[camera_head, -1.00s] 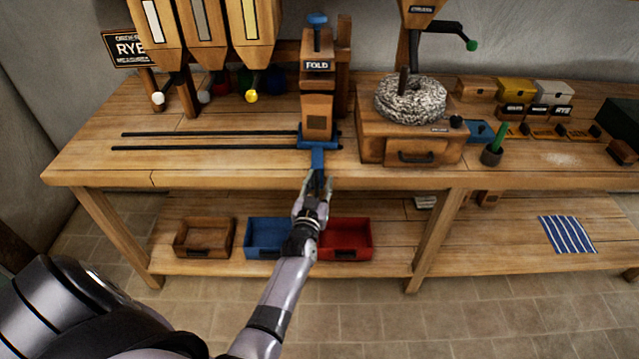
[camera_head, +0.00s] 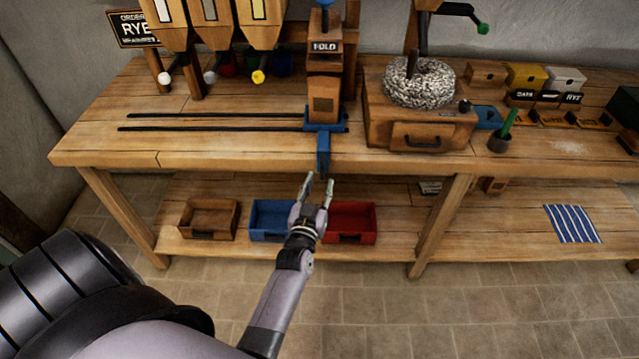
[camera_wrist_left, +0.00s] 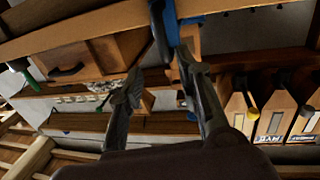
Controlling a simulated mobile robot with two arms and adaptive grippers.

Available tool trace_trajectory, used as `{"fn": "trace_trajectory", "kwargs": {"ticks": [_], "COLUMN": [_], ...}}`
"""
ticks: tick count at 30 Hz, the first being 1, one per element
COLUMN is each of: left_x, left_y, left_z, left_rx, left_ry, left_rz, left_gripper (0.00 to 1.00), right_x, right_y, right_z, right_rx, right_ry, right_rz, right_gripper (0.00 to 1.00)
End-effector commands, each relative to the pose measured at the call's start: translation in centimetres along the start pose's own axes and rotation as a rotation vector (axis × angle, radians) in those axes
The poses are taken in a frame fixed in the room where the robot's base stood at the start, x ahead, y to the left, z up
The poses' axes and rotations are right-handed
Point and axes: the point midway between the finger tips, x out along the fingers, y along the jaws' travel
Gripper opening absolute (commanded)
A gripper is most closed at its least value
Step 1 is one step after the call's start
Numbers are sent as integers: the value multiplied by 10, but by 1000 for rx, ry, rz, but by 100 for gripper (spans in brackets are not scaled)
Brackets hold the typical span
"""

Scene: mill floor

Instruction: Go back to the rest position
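My left gripper (camera_head: 318,190) is open and empty in front of the bench's front edge, just below the blue handle (camera_head: 323,155) of the wooden folding station marked FOLD (camera_head: 324,90). A small gap shows between the fingertips and the handle in the head view. In the left wrist view, the gripper's two fingers (camera_wrist_left: 160,85) are spread, with the blue handle (camera_wrist_left: 172,28) beyond their tips. My right gripper is in neither view.
The wooden workbench (camera_head: 230,150) carries a millstone (camera_head: 418,84), grain hoppers (camera_head: 215,20) and small boxes (camera_head: 525,76). On the lower shelf are a brown tray (camera_head: 209,218), a blue tray (camera_head: 270,236), a red tray (camera_head: 350,237) and a striped cloth (camera_head: 572,223). The floor in front is clear.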

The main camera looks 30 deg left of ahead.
Motion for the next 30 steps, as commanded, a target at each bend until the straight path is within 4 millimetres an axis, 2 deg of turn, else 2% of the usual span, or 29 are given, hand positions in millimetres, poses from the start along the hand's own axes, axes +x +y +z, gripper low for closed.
{"fn": "trace_trajectory", "kwargs": {"ticks": [9,11,13,14,17,18,20,21,23,25,27,29,30], "left_x": [0,-2,-7,-10,-31,-44,-66,-84,-111,-148,-187,-222,-247], "left_y": [1,4,12,17,35,43,52,56,60,60,55,48,41], "left_z": [2,10,30,43,100,127,167,192,229,270,307,336,354], "left_rx": [1,3,9,14,32,43,61,74,95,123,153,184,204], "left_ry": [-4,-22,-66,-93,-221,-284,-378,-441,-536,-646,-756,-848,-910], "left_rz": [2,12,38,54,123,155,199,227,265,305,338,364,379], "left_gripper": [32,32,32,32,32,32,32,32,32,32,32,32,32], "right_x": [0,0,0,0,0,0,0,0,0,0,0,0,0], "right_y": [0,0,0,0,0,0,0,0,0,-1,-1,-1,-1], "right_z": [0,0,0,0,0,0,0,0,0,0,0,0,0], "right_rx": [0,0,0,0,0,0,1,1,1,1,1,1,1], "right_ry": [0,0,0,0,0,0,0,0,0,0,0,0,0], "right_rz": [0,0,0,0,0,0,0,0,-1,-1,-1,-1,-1], "right_gripper": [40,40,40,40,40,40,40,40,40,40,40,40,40]}}
